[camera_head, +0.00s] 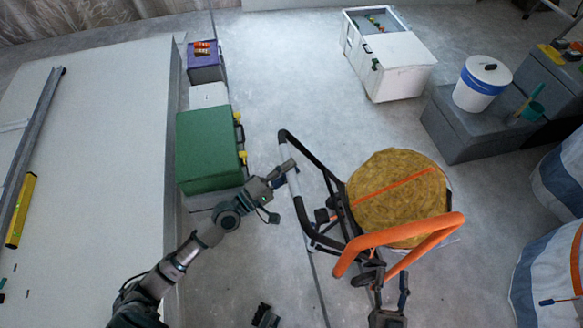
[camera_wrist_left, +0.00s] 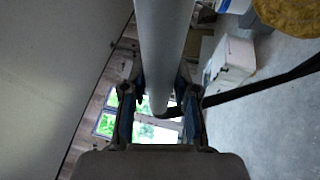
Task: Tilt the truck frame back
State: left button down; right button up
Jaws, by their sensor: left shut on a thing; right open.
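The truck frame (camera_head: 327,172) is a black tubular hand truck with a pale grey grip section on its left bar and a thick orange bar (camera_head: 400,240) at the front. A round straw-coloured bale (camera_head: 385,182) with an orange strap sits against it. My left gripper (camera_head: 286,172) is shut on the pale bar of the truck frame. In the left wrist view the grey tube (camera_wrist_left: 162,50) runs between the fingers (camera_wrist_left: 160,105). My right gripper (camera_head: 388,283) is open at the bottom, just below the orange bar; whether it touches the frame is unclear.
A green case (camera_head: 207,150) and a purple box (camera_head: 205,65) stand left, beside a large pale panel (camera_head: 100,140). A white cabinet (camera_head: 400,65) is at the back. A white bucket (camera_head: 481,85) stands on a grey block (camera_head: 455,125) at right. Bare floor lies between.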

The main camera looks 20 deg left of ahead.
pick_arm(q)
jog(key=shift+s+f, duration=0.2)
jog(key=shift+f, duration=0.5)
jog(key=c, duration=0.9)
grip_release()
jog(key=shift+o, duration=0.2)
jog(key=shift+r, duration=0.2)
jog(key=shift+r, duration=0.15)
jog(key=v, duration=1.2)
jog(key=shift+w, duration=0.1)
